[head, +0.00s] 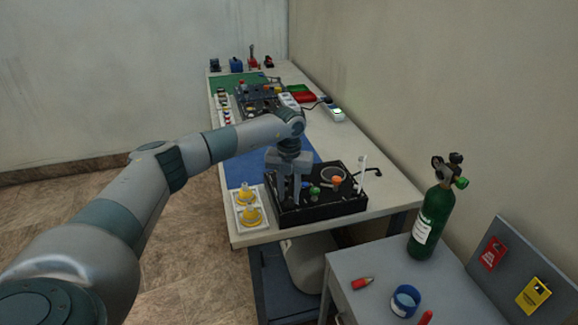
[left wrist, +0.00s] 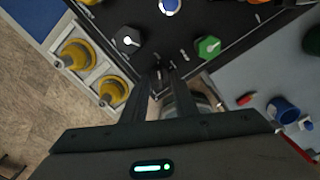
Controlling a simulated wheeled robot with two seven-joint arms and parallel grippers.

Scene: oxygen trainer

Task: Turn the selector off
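The black oxygen trainer box (head: 322,208) sits on the near end of the long table. On its top are a green knob (head: 315,191), an orange knob (head: 337,181) and a round gauge (head: 333,174). The left wrist view shows a black knob with a white pointer mark (left wrist: 127,40) and the green knob (left wrist: 207,46). I cannot tell for sure which is the selector. My left gripper (head: 289,200) points down over the box's left part, its two fingers apart. In the left wrist view its fingertips (left wrist: 160,72) are near the panel's edge, between and below both knobs. My right gripper is out of view.
A white tray with two yellow pieces (head: 238,212) stands left of the box. A green gas cylinder (head: 433,220) stands on the grey side table (head: 345,275) with a blue roll (head: 405,300). More equipment (head: 262,98) fills the table's far end.

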